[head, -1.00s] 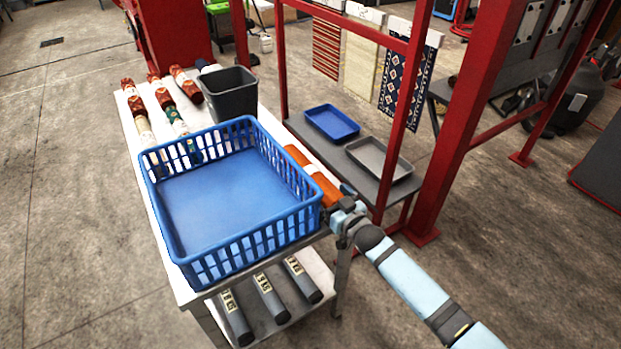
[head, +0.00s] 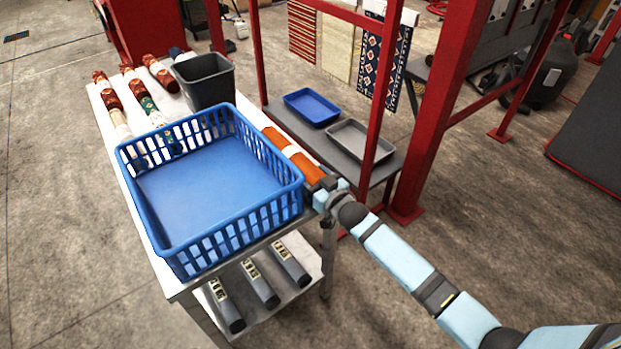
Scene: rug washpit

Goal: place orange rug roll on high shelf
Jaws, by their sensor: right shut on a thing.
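The orange rug roll (head: 308,169) with a white band lies along the right edge of the white-topped table, beside the blue basket (head: 215,190). My right gripper (head: 326,188) is shut on the near end of the orange roll; the fingertips are partly hidden by the hand. I cannot tell whether the roll is touching the table top. My left gripper is not in view. A grey shelf (head: 335,150) in the red frame stands behind and right of the table; I cannot tell whether it is the high shelf.
A blue tray (head: 311,107) and a grey tray (head: 358,143) sit on the grey shelf. A dark bin (head: 205,82) and several patterned rolls (head: 140,100) are on the table. Grey rolls (head: 258,284) lie on its lower shelf. A red post (head: 440,120) stands right of the trays.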

